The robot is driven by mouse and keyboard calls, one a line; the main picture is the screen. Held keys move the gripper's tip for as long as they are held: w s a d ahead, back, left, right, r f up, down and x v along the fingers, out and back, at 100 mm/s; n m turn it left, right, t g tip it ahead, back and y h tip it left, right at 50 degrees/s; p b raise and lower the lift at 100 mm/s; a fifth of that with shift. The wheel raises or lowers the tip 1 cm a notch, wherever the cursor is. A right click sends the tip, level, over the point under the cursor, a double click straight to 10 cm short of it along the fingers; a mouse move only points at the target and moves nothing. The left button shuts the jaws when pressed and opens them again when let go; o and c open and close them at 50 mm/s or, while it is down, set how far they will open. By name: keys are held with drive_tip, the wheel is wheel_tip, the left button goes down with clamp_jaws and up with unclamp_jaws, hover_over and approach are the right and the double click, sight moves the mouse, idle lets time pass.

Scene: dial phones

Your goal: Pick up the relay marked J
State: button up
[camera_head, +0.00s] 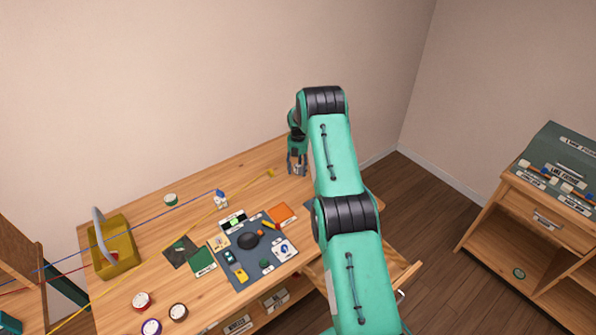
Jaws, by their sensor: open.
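No relay with a readable J shows; the markings on the small parts are too small to read. Several small parts lie on a dark grey mat (222,273) on the wooden workbench (120,312), among them a yellow piece (241,275), a small blue-and-white piece (228,257) and a black rounded item (249,240). I cannot tell whether any of these is the relay. My gripper (297,172) is open and points down near the bench's back right, behind and to the right of the mat. No object shows between its fingers. My arm hides part of the bench's right side.
A yellow toolbox (118,262) stands at the left. Spools (141,300) sit at the front left; a small blue-and-white bottle (221,198) stands behind the mat. Blue, red and yellow wires cross the left side. A wooden cabinet (540,232) stands right. The bench's back middle is mostly clear.

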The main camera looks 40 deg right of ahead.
sight(298, 166)
idle(0.4)
clamp_jaws()
drive_tip(key=shift+r, duration=0.1)
drive_tip(key=shift+r, duration=1.55)
drive_tip(key=shift+s+a+r, duration=0.1)
drive_tip(key=shift+s+r, duration=0.05)
drive_tip(key=shift+s, duration=0.1)
drive_tip(key=s+a, duration=0.2)
drive_tip(key=s, duration=0.2)
drive_tip(key=s+a+r, duration=0.1)
drive_tip(key=s+a, duration=0.2)
drive_tip(key=s, duration=0.2)
drive_tip(key=s+a, duration=0.2)
drive_tip(key=s, duration=0.2)
drive_tip(key=shift+s+a+r, duration=0.15)
drive_tip(key=shift+s+r, duration=0.05)
drive_tip(key=shift+s, duration=0.1)
